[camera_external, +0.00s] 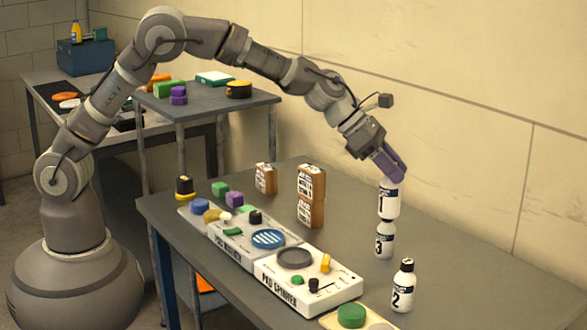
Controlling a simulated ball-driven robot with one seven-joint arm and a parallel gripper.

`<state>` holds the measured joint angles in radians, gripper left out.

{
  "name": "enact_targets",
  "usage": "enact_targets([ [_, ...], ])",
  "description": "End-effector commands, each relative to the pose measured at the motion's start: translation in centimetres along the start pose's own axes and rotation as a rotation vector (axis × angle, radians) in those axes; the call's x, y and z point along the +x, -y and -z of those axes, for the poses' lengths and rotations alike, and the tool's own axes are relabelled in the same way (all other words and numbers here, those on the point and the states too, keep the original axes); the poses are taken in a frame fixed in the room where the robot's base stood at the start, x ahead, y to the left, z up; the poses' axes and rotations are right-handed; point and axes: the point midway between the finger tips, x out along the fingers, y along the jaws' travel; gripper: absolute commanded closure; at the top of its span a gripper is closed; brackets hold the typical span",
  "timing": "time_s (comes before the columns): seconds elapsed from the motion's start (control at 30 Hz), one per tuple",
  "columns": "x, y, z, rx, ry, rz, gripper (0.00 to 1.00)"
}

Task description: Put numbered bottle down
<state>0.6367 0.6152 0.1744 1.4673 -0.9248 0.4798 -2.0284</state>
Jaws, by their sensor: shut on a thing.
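My gripper (393,175) is at the right over the table, pointing down and to the right. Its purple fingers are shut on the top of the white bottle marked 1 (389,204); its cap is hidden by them. Bottle 1 is upright, directly above the white bottle marked 3 (385,244) in the picture. Its base is at the black cap of bottle 3; I cannot tell if they touch. Bottle 3 stands on the table (480,270). A white bottle marked 2 (401,290) with a black cap stands apart, nearer the front.
A white pad spinner board (300,283) and a second board (235,240) with colored blocks lie left of the bottles. A green disc (351,315) is at the front edge. The table's right side is clear.

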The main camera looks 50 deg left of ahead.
Motion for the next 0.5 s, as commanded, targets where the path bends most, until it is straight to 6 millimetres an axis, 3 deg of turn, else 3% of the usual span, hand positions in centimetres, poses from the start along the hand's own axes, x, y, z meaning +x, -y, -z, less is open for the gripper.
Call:
enact_targets([
  [0.2, -3.3, 0.0, -3.3, 0.001, 0.001, -0.001, 1.0],
  [0.5, -6.2, -5.7, -0.2, -0.067, 0.0, -0.056, 1.0],
])
